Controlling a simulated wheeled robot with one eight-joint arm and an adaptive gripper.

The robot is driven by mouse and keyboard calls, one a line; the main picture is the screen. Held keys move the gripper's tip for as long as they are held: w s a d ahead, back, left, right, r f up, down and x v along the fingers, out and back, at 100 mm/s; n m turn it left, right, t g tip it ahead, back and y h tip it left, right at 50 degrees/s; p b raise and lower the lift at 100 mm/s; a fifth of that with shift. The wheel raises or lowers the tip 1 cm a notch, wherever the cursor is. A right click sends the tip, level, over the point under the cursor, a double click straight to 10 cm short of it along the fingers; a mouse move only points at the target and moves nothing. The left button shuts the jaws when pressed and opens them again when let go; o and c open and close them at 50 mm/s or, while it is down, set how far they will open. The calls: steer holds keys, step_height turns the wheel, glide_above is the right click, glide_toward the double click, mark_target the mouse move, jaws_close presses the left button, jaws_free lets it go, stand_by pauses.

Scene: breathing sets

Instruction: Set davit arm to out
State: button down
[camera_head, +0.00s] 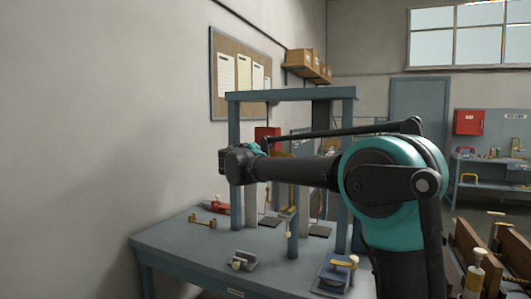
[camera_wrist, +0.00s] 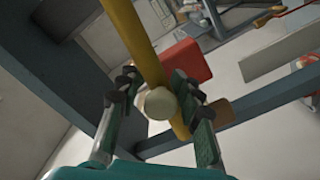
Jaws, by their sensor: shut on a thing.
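The davit arm appears to be the yellow bar (camera_wrist: 130,27) running from the top edge down through the middle of the wrist view. A round cream knob (camera_wrist: 158,104) sits on it. My gripper (camera_wrist: 157,92) is shut on this knob, with one dark finger on each side. In the head view a small piece of yellow (camera_head: 281,154) shows just above my forearm, inside the blue-grey frame. My forearm and wrist cover most of that spot, and my fingers are hidden there.
A blue-grey frame (camera_head: 290,95) stands on the workbench (camera_head: 185,246), with posts close to my arm. A red box (camera_wrist: 187,62) is behind the bar. A grey bracket (camera_head: 243,261) and a blue block with a yellow top (camera_head: 333,275) are on the bench front.

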steer(key=shift+s, duration=0.1)
steer(key=s+d+n+g+y, duration=0.2)
steer(key=s+n+g+y, duration=0.1)
steer(key=s+n+y, duration=0.4)
steer(key=s+d+n+g+y, duration=0.2)
steer(key=s+n+g+y, duration=0.2)
steer(key=y, duration=1)
steer(key=shift+s+d+n, duration=0.25)
steer(key=shift+s+n, duration=1.35)
steer(key=shift+n, duration=0.7)
steer(key=c, duration=1.3)
jaws_free()
steer(key=shift+d, duration=0.15)
